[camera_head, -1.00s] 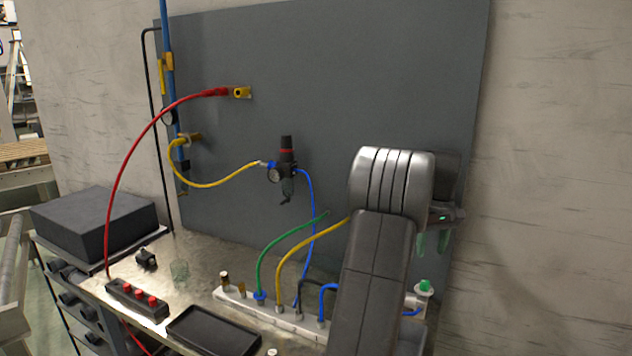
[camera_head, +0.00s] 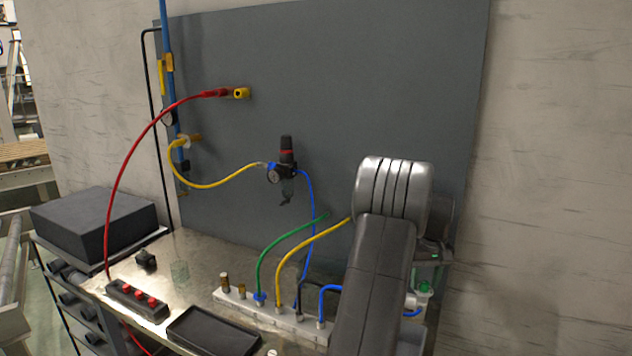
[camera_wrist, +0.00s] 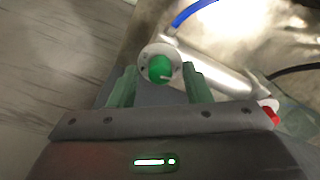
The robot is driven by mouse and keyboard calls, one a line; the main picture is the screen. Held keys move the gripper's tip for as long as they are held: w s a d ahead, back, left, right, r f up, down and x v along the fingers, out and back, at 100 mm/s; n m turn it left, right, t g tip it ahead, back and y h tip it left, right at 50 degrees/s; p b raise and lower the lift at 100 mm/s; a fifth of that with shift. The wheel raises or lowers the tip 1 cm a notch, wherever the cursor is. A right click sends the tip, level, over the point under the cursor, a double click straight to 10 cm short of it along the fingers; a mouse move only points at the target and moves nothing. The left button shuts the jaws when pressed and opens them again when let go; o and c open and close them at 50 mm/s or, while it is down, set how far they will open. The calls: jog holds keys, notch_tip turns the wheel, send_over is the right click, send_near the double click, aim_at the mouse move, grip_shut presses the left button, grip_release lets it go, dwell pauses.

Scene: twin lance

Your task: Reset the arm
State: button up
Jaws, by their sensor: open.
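My gripper (camera_wrist: 158,90) shows in the wrist view with its two green fingers apart. A green round knob (camera_wrist: 161,68) in a pale ring lies just beyond the fingertips and between them in the picture. I cannot tell whether it is touched. In the head view my arm's grey links cover most of the gripper at the right. The green knob (camera_head: 425,287) shows there at the right end of the bench, under the gripper and partly blocked.
A white manifold (camera_head: 270,315) with green, yellow and blue hoses stands on the metal bench left of my arm. A black tray (camera_head: 213,333), a red-button box (camera_head: 137,300) and a black box (camera_head: 95,223) are farther left. A grey panel (camera_head: 390,80) stands behind.

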jog(key=m+b, duration=0.1)
jog(key=m, duration=0.3)
jog(key=shift+f+b, duration=0.1)
jog(key=shift+b, duration=0.25)
jog(key=m+b, duration=0.3)
jog(key=m, duration=0.1)
jog(key=shift+m, duration=0.3)
notch_tip(320, 180, up, 14)
jog(key=shift+p, duration=0.45)
jog(key=shift+s+d+f, duration=0.1)
jog(key=shift+f, duration=0.05)
